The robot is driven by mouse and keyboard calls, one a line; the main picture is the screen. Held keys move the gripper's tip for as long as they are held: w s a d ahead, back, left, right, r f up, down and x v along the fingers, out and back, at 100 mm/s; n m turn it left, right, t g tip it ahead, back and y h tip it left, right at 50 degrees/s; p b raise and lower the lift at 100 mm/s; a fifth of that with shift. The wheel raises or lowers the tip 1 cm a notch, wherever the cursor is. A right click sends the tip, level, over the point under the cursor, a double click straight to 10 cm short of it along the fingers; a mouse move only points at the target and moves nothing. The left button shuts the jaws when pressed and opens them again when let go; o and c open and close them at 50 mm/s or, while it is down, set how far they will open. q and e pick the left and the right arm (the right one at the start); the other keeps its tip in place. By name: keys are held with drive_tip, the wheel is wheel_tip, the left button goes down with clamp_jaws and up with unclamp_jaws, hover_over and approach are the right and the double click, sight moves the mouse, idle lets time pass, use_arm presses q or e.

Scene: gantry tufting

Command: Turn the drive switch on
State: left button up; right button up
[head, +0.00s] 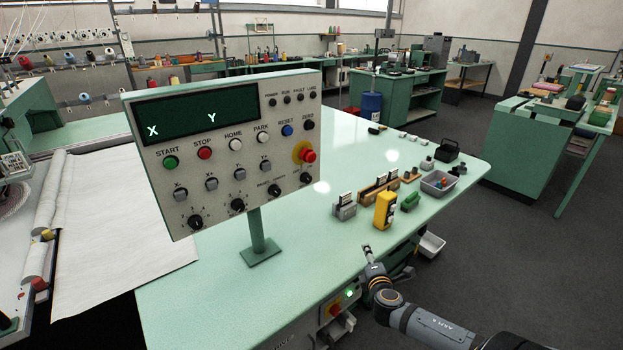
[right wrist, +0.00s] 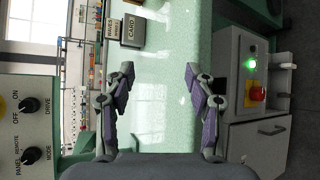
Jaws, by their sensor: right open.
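The control panel (head: 222,165) stands on a post on the green table. Its lower row of dark knobs includes the drive switch (head: 307,178) at the right end. In the right wrist view the panel is turned sideways at the left edge, where the drive switch (right wrist: 30,104) has the labels OFF, ON and DRIVE. I cannot tell which way its pointer is set. The mode knob (right wrist: 29,155) sits beside it. My right gripper (head: 367,248) is over the table's front edge, below and right of the panel, apart from it. In the wrist view it (right wrist: 160,82) is open and empty. My left gripper is not in view.
A red emergency button (head: 307,156) sits just above the drive switch. A yellow device (head: 385,210), small card boxes (head: 344,207) and a grey bin (head: 438,184) stand to the right on the table. A box with a green light (head: 348,293) is at the front edge.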

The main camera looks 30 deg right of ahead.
drive_tip(key=w+a+r+n+t+y, duration=0.2)
drive_tip(key=w+r+n+t, duration=0.15)
drive_tip(key=r+n, duration=0.35)
drive_tip(key=w+a+r+n+t+y, duration=0.25)
drive_tip(key=w+r+n, duration=0.2)
drive_tip(key=r, duration=0.45)
drive_tip(key=n+y, duration=0.5)
drive_tip(key=n, duration=0.6)
approach(309, 180)
drive_tip(key=w+p, duration=0.4)
drive_tip(key=shift+w+a+r, duration=0.1)
drive_tip(key=shift+a+r, duration=0.05)
drive_tip(key=shift+a, duration=0.05)
drive_tip(key=w, duration=0.4)
drive_tip(key=shift+f, duration=0.3)
drive_tip(key=shift+w+a+f, duration=0.1)
drive_tip(key=shift+w, duration=0.4)
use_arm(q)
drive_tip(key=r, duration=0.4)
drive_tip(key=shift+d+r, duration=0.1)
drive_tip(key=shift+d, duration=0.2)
use_arm(e)
clamp_jaws()
